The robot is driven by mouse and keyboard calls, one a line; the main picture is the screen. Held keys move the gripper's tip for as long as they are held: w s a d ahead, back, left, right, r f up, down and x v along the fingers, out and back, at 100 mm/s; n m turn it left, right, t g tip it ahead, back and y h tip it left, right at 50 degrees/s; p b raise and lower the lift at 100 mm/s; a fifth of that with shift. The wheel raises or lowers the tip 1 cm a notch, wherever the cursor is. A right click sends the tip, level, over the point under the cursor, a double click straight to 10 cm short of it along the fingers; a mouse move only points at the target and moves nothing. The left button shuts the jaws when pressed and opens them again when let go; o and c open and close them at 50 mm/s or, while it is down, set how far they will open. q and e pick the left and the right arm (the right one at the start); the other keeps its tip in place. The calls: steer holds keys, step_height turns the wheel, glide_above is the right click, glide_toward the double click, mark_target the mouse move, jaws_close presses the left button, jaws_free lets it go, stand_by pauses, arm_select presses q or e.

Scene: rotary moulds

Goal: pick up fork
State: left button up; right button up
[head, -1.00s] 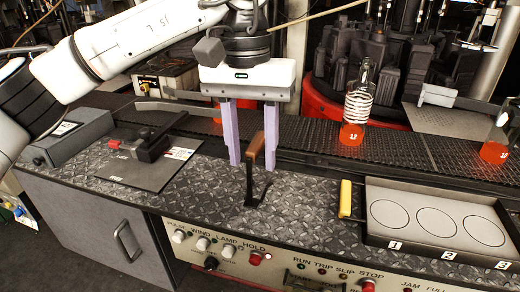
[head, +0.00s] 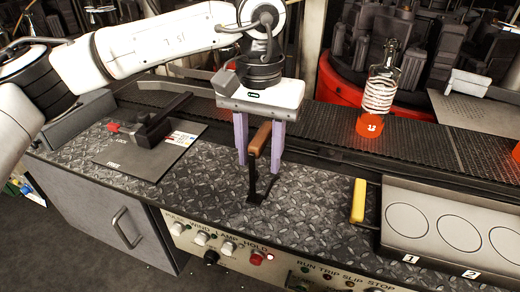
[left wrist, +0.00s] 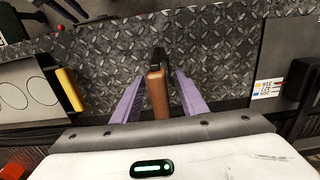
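The fork has a wooden handle (head: 260,138) and a black metal lower part (head: 254,182). It stands upright on the diamond-plate worktop. My left gripper (head: 259,168) points down over it, with its two purple fingers apart on either side of the handle. In the left wrist view, the brown handle (left wrist: 157,93) lies between the fingers (left wrist: 157,90), with a gap showing on both sides. The left gripper is open and holds nothing. The fork's foot is partly hidden in the left wrist view. My right gripper is in no view.
A tray with numbered circles (head: 388,222) and a yellow-handled tool (head: 358,201) are to the right. A grey plate with a black lever (head: 150,150) is to the left. A bottle with an orange base (head: 371,124) stands on the conveyor (head: 330,128) behind.

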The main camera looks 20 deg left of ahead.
arm_select(q)
step_height(320, 180, down, 2)
steer(key=shift+f, duration=0.1)
jaws_close()
